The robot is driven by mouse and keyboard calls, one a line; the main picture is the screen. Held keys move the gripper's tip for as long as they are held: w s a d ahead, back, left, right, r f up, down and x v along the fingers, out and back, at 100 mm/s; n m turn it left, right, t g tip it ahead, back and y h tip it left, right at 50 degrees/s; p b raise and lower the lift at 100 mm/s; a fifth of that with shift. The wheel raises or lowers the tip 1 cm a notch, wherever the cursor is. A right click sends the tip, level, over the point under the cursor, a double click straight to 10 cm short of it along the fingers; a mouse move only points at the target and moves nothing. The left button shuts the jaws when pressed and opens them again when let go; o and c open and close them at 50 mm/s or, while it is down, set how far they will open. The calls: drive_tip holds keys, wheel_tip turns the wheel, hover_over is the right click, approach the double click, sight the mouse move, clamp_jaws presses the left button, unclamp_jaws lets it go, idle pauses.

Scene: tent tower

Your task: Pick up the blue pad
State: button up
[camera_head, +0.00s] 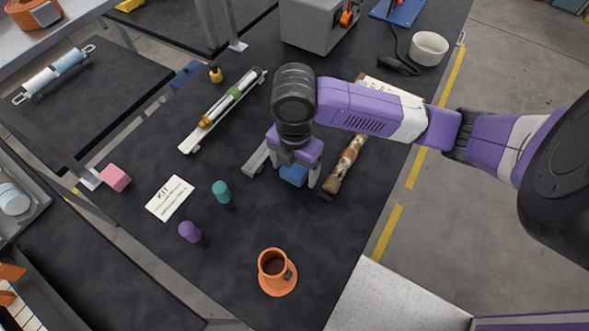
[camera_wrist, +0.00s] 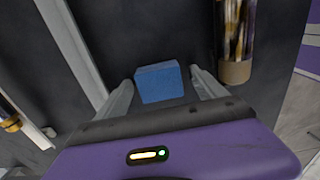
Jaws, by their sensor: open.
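The blue pad (camera_head: 294,174) is a small blue block on the dark table, partly hidden by my gripper in the head view. In the wrist view the blue pad (camera_wrist: 159,83) lies between and a little beyond my two fingers. My gripper (camera_head: 285,177) is open, pointing down over the pad, with a finger on either side. In the wrist view the fingers of my gripper (camera_wrist: 160,84) show gaps to both sides of the pad. I cannot tell how high the fingertips are above the table.
A brown patterned cylinder (camera_head: 346,166) lies just right of my gripper; it shows in the wrist view (camera_wrist: 236,40). A white-railed tube (camera_head: 222,108) lies left.

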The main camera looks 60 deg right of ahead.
sight(294, 169)
drive_tip(key=c, duration=1.4)
drive_tip(key=shift+r, duration=0.1)
wheel_tip(294, 169, up, 20)
drive_tip(key=shift+p, duration=0.45)
